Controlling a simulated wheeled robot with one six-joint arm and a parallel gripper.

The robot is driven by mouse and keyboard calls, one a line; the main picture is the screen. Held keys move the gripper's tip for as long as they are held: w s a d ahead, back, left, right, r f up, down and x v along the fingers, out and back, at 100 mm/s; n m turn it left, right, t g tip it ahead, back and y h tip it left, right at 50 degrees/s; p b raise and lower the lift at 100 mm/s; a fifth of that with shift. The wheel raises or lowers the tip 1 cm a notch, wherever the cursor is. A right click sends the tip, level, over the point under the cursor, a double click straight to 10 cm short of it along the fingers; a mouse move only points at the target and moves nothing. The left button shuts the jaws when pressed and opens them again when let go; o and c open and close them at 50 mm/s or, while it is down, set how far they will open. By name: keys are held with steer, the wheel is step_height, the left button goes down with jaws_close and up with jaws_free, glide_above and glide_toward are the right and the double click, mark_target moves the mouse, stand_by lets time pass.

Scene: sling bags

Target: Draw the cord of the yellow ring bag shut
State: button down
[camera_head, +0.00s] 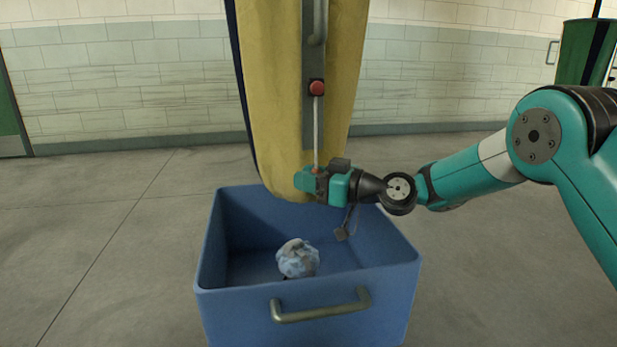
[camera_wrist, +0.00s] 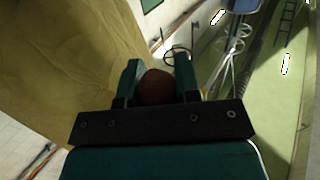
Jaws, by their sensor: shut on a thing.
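The yellow bag (camera_head: 275,90) hangs in the upper middle of the head view, its lower end just above a blue bin. A grey strip (camera_head: 308,120) runs down its front with a red knob (camera_head: 317,88) on it. A pale cord (camera_head: 318,130) runs straight down from that knob to an orange-red ball at my gripper (camera_head: 308,181). In the wrist view, a dark red-brown ball (camera_wrist: 157,88) sits between my two teal fingers, which are shut on it, with the bag's yellow cloth (camera_wrist: 85,60) to the left. The bag's top and any ring are out of view.
The open blue bin (camera_head: 245,315) stands below the bag with a metal handle (camera_head: 320,306) in front. A crumpled pale bundle (camera_head: 297,259) lies inside. A green bag (camera_head: 580,55) hangs far right. The floor to the left is clear.

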steer(key=shift+f, duration=0.4)
steer(key=c, duration=1.2)
jaws_free()
steer(key=shift+o, duration=0.5)
steer(key=shift+r, duration=0.1)
steer(key=shift+d, duration=0.15)
steer(key=shift+s+d+r, duration=0.1)
steer(key=shift+d, duration=0.2)
steer(key=b+v, duration=0.2)
steer(key=v, duration=1.4)
steer(key=shift+s+d+b, duration=0.15)
steer(key=shift+d+b, duration=0.1)
steer(key=shift+b, duration=0.15)
